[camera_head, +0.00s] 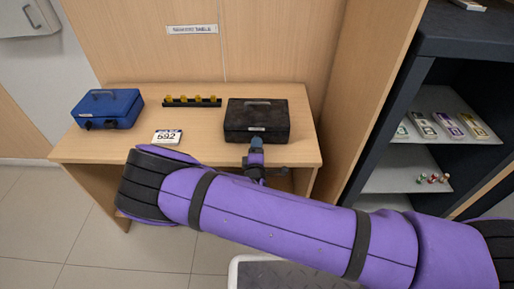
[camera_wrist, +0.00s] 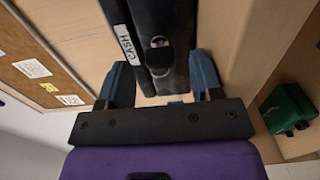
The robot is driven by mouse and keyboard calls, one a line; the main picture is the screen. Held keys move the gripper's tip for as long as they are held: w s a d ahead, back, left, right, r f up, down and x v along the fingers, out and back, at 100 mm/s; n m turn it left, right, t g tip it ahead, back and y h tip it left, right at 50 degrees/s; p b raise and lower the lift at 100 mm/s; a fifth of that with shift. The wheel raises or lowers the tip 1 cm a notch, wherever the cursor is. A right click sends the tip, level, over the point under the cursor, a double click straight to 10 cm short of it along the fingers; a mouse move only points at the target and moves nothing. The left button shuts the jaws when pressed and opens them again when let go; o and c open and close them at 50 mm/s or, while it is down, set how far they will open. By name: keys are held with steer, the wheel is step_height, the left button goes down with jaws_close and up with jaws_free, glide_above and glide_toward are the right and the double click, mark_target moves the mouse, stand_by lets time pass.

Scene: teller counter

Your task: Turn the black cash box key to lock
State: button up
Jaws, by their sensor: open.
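The black cash box (camera_head: 270,120) sits shut on the right part of the wooden table (camera_head: 210,150), with a handle on its lid. In the wrist view its front (camera_wrist: 150,20) carries a white CASH label. A dark key (camera_wrist: 159,57) sticks out of the round lock beside that label. My gripper (camera_wrist: 160,80) is open, with one blue finger on each side of the key and a gap to both. In the head view my gripper (camera_head: 256,145) is at the front of the box. The key is not clearly visible there.
A blue cash box (camera_head: 108,108) stands at the table's left. A black rack with several yellow pieces (camera_head: 192,101) lies at the back, and a 592 number card (camera_head: 167,137) near the front. A dark shelf unit (camera_head: 400,110) is right. The wrist view shows a green case (camera_wrist: 288,108).

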steer(key=s, duration=1)
steer(key=shift+a, duration=0.25)
steer(key=shift+w, duration=0.1)
